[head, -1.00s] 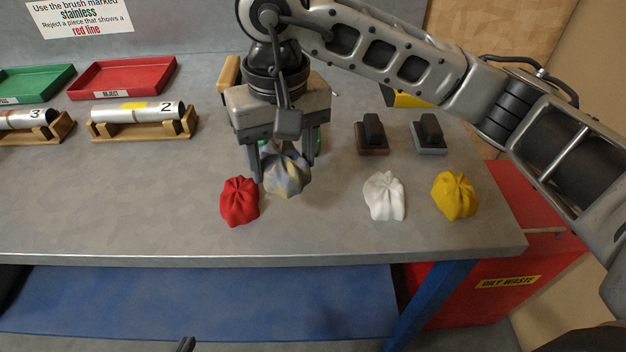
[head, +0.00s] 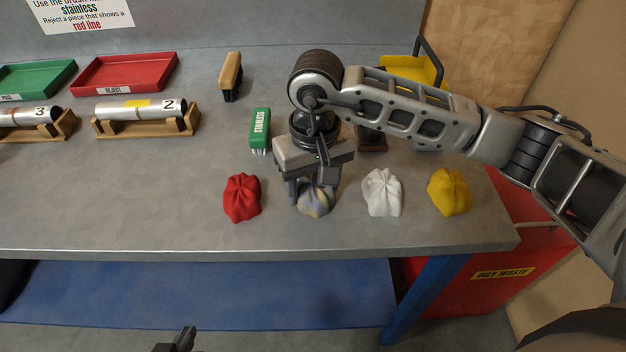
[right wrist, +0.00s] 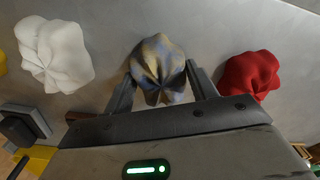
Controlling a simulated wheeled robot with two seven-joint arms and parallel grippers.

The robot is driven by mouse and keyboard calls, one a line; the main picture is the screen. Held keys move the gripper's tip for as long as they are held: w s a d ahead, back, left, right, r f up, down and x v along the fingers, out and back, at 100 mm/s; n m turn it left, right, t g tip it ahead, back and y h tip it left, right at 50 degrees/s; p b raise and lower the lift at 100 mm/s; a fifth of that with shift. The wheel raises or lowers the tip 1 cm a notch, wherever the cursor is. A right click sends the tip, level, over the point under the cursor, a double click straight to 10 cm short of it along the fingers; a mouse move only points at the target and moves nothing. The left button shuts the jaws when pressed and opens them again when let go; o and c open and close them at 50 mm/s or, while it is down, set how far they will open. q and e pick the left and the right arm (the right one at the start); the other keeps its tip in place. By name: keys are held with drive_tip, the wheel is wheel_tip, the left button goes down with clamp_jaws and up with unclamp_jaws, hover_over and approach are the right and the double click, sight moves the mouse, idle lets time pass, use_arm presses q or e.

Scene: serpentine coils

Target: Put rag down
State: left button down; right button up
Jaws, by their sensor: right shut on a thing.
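A stained grey-blue and tan rag (head: 316,203) is between the fingers of my right gripper (head: 314,194), which points down and is shut on it. The rag is at or just above the bench top, between the red rag (head: 242,198) and the white rag (head: 382,193); I cannot tell whether it touches the bench. In the right wrist view the stained rag (right wrist: 158,70) sits between the two fingers, apart from its neighbours. Only a dark tip of my left gripper (head: 182,340) shows at the bottom edge, below the bench; its jaws cannot be made out.
A yellow rag (head: 449,192) lies at the right. A green brush marked stainless (head: 260,128) and a wooden brush (head: 231,75) stand behind. Pipes on wooden cradles (head: 146,125) and a red reject tray (head: 126,73) are left. The oily waste bin (head: 480,285) is below right.

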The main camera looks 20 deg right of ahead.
sight(314, 182)
drive_tip(key=shift+f, duration=0.2)
drive_tip(key=o, duration=0.8)
drive_tip(key=shift+r, duration=0.1)
drive_tip(key=shift+o, duration=0.7)
use_arm(q)
drive_tip(key=shift+r, duration=0.15)
use_arm(e)
drive_tip(key=shift+r, duration=0.1)
drive_tip(key=shift+r, duration=0.25)
use_arm(q)
drive_tip(key=shift+d+f+b, duration=0.2)
drive_tip(key=shift+f+b, duration=0.3)
drive_tip(key=shift+b, duration=0.5)
use_arm(e)
wheel_tip(314, 182, up, 12)
drive_tip(key=shift+f, duration=0.2)
